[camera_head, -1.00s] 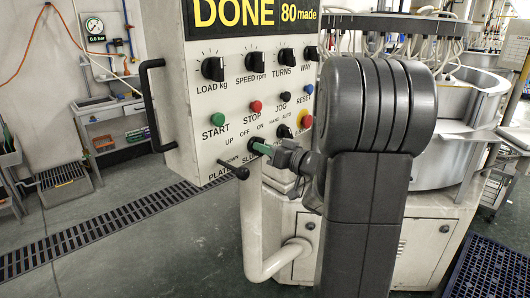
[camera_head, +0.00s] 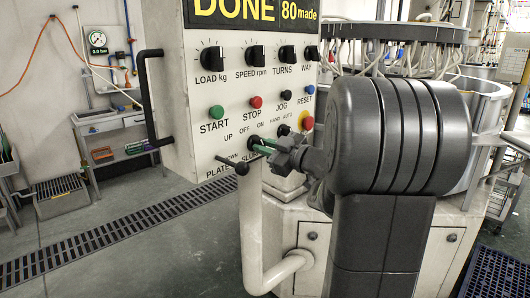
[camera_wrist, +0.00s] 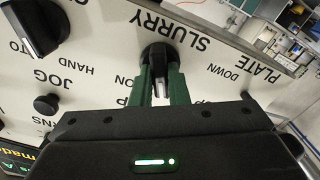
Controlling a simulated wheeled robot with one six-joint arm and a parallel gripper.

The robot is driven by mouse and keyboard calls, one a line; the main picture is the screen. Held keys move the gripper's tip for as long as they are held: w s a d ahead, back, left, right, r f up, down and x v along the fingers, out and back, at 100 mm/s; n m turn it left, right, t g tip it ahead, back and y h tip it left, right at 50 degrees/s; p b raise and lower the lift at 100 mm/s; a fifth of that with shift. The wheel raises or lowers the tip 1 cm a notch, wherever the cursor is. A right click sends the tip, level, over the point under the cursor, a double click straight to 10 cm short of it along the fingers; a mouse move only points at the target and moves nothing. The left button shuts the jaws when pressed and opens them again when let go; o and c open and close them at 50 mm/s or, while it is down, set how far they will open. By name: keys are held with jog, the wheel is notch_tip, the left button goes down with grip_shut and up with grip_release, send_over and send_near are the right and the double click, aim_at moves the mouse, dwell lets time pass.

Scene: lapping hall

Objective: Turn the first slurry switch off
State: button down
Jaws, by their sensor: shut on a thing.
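The slurry switch (camera_wrist: 158,58) is a black rotary knob on the white control panel (camera_head: 180,110). In the wrist view it sits beside the word SLURRY, upside down, with OFF and ON lettering partly hidden by my gripper. My gripper (camera_wrist: 159,88) has its two green fingers on either side of the knob's grip and is shut on it. In the head view my gripper (camera_head: 262,149) reaches the panel's lower part from the right and hides most of the knob. Which way the knob points is hard to tell.
A platen lever (camera_head: 241,168) sticks out just left of my gripper. Another black knob (camera_wrist: 36,25) is near in the wrist view. Coloured buttons, such as the red STOP (camera_head: 256,102), sit above. A bent handle (camera_head: 148,95) is on the panel's left.

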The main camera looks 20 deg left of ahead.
jog(key=shift+n, duration=0.4)
jog(key=c, duration=1.4)
grip_release()
jog(key=shift+d, duration=0.15)
jog(key=v, duration=1.3)
jog(key=shift+d+b, duration=0.3)
jog(key=shift+s, duration=0.1)
jog(key=x, duration=1.4)
jog(key=shift+d, duration=0.1)
